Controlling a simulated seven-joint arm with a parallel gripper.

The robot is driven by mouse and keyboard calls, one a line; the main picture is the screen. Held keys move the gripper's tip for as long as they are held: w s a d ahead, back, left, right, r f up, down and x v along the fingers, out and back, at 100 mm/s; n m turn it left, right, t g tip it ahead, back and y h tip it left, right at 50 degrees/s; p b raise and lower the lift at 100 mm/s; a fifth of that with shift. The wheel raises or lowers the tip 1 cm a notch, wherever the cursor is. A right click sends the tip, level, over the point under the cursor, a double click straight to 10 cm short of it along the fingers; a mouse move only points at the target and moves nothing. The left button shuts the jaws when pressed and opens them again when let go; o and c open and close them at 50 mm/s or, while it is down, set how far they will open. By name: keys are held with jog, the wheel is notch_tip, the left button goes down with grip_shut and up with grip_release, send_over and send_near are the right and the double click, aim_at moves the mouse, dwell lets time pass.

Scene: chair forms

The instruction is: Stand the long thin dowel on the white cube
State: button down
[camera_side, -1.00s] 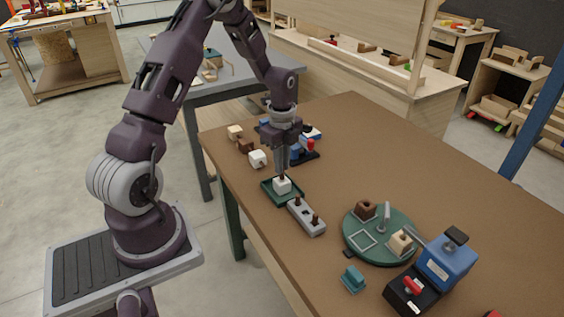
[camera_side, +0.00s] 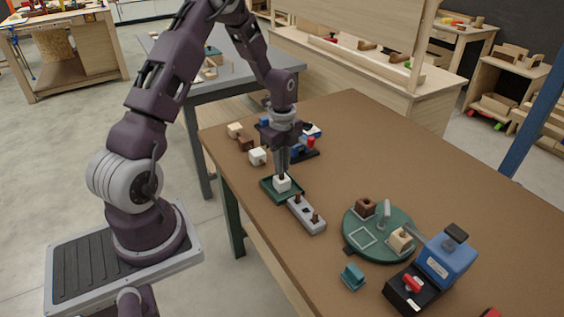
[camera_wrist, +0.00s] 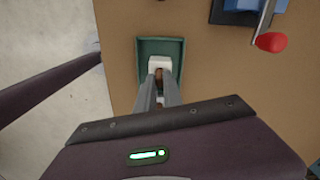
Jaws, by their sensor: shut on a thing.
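The white cube (camera_side: 282,184) sits in a small dark green tray (camera_side: 268,190) near the left side of the table. My gripper (camera_side: 283,173) points straight down just above the cube. It is shut on the thin brown dowel, whose lower part (camera_wrist: 159,77) shows between the fingertips in the wrist view. The dowel looks upright over the cube (camera_wrist: 159,62); its upper part is hidden by the fingers. I cannot tell whether its lower end touches the cube.
A grey block (camera_side: 306,214) with brown pegs stands just in front of the tray. A round green board (camera_side: 378,247) with small blocks and a blue machine (camera_side: 447,260) are at right. Another pale cube (camera_side: 257,157) and a blue fixture with a red knob (camera_wrist: 271,42) lie beyond the tray.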

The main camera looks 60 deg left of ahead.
jog(key=shift+f, duration=0.75)
jog(key=c, duration=1.4)
grip_release()
jog(key=o, duration=0.6)
jog(key=shift+c, duration=0.2)
jog(key=shift+r, duration=3.5)
